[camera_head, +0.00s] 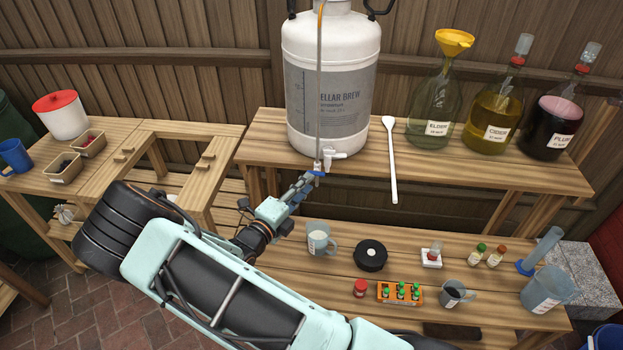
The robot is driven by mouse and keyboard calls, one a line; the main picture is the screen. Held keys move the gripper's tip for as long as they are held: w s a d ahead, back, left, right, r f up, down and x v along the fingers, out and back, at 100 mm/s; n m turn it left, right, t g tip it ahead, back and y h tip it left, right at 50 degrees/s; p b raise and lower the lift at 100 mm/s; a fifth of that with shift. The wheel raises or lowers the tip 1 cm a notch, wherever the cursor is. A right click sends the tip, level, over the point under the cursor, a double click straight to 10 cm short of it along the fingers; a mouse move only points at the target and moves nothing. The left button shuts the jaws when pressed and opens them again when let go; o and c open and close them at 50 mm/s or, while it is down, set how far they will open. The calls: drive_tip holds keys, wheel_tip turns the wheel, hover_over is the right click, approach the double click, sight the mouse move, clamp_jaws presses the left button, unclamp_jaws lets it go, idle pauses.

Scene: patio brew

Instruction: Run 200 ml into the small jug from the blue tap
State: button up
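The blue tap (317,172) hangs low at the front of the white "Cellar Brew" vessel (332,85), below the clear upright tube, beside a white tap. My gripper (309,181) reaches up from the lower left with its fingertips at the blue tap; contact and finger gap are too small to tell. A small handled jug (319,239) with a pale label stands upright on the lower bench, almost straight below the blue tap. Its contents are unclear, and no stream shows. Another small jug (453,294) with dark contents and a larger jug (549,289) stand at the right.
A black round object (370,255), an orange vial rack (400,293) and small bottles share the lower bench (290,262). A white spoon (390,160) overhangs the upper bench's front edge. Labelled glass carboys (488,115) stand right. My arm crosses the lower left.

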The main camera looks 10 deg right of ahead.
drive_tip(key=v, duration=0.7)
drive_tip(key=shift+s+a, duration=0.2)
drive_tip(key=shift+s, duration=0.05)
drive_tip(key=shift+r, duration=0.1)
